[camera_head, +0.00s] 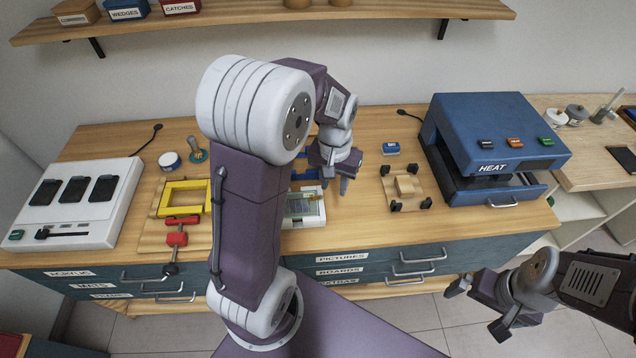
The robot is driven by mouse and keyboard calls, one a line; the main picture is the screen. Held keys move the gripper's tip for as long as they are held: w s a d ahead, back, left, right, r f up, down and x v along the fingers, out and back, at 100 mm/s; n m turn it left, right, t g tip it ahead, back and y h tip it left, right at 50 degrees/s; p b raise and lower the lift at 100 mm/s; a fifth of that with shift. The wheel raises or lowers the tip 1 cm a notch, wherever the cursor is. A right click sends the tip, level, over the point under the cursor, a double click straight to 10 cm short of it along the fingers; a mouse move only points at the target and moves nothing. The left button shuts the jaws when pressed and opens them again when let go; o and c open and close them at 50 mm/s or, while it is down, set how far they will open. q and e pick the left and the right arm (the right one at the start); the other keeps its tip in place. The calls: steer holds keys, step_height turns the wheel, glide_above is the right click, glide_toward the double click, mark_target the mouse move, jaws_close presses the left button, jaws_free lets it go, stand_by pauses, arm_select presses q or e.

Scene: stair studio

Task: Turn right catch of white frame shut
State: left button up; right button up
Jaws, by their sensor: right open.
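The white frame (317,221) lies on the wooden bench in the middle, with a pale greenish panel inside it. My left arm crosses in front and hides its left part. My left gripper (335,186) points down at the frame's upper right corner, its fingertips a little apart. I cannot tell whether it touches the frame or holds anything. The right catch is too small or hidden to make out. My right gripper (476,310) is open and empty, low at the right, in front of the drawers and away from the frame.
A yellow frame (187,184) and a red clamp (176,238) are left of my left arm. A wooden jig (406,188) with black corners and a blue block (391,149) lie to the right. The blue heat press (485,120) stands further right. A white panel (96,217) is far left.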

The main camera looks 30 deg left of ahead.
arm_select(q)
steer(key=w+a+f+n, duration=0.1)
steer(key=w+a+f, duration=0.1)
steer(key=w+a, duration=0.2)
steer(key=n, duration=0.1)
glide_above(312, 196)
step_height(312, 196, down, 3)
steer(key=shift+g, duration=0.4)
step_height(312, 196, down, 9)
steer(key=shift+r, duration=0.1)
jaws_close()
